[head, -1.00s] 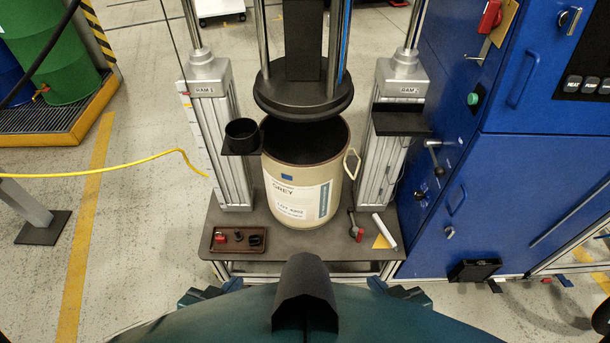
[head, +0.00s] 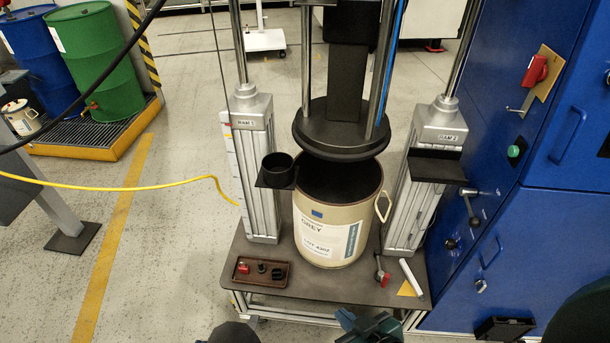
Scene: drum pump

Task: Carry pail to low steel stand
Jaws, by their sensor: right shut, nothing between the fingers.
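A cream pail (head: 335,215) labelled GREY stands upright on the dark base plate of the ram press, with a wire handle on its right side. Its open top lies under a round black press plate (head: 341,130). I see no stand that I can be sure is the low steel stand. My right gripper (head: 368,323) shows only in part at the bottom edge, shut and empty, in front of the base plate. My left gripper is not in view.
Ram columns flank the GREY pail. A brown tray (head: 260,271) lies on the base plate (head: 290,287). A blue cabinet (head: 500,235) closes off the right. A yellow hose (head: 130,188) crosses the left. Drums stand on a yellow-edged pallet (head: 110,140). Floor at lower left is clear.

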